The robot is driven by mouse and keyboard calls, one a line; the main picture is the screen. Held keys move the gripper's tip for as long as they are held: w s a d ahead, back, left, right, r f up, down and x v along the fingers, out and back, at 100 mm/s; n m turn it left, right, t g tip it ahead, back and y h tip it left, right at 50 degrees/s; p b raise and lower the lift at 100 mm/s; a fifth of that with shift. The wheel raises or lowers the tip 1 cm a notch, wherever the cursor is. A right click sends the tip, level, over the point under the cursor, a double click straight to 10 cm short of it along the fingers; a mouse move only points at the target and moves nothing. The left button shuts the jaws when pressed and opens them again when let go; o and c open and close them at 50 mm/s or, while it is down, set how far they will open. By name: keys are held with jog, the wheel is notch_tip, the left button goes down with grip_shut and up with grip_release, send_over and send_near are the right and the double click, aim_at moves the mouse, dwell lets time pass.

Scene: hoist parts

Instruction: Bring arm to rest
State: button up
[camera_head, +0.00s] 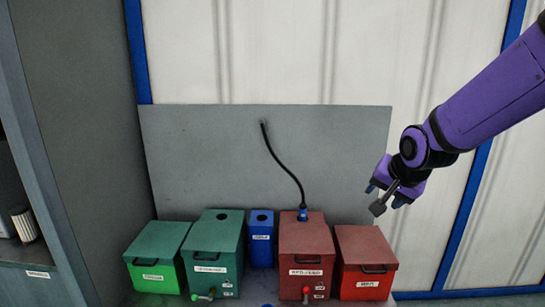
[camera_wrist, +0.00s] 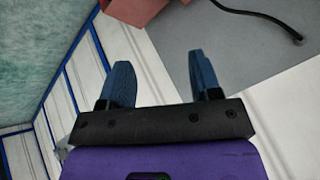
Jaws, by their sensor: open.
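My gripper (camera_head: 385,193) hangs at the end of my purple arm on the right side of the head view, in front of the wall and grey panel. It is above and to the right of the red boxes, apart from them. In the wrist view, the two blue fingers of my gripper (camera_wrist: 157,82) stand well apart with nothing between them.
A row of lidded boxes stands below the grey panel (camera_head: 210,150): light green (camera_head: 155,275), dark green (camera_head: 212,245), blue (camera_head: 261,250) and two red ones (camera_head: 305,240) (camera_head: 366,255). A black cable (camera_head: 283,165) runs to a red box. A grey cabinet (camera_head: 75,110) stands left.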

jog(key=s+d+r+n, duration=0.1)
jog(key=s+r+n, duration=0.1)
jog(key=s, duration=0.6)
jog(key=s+d+r+n+g, duration=0.1)
jog(key=s+r, duration=0.3)
jog(key=s, duration=0.4)
jog(key=s+d+r+n+g, duration=0.1)
jog(key=s+d+r+n, duration=0.2)
jog(key=s, duration=0.6)
jog(key=shift+r+n+h, duration=0.25)
jog(key=shift+n+h, duration=0.05)
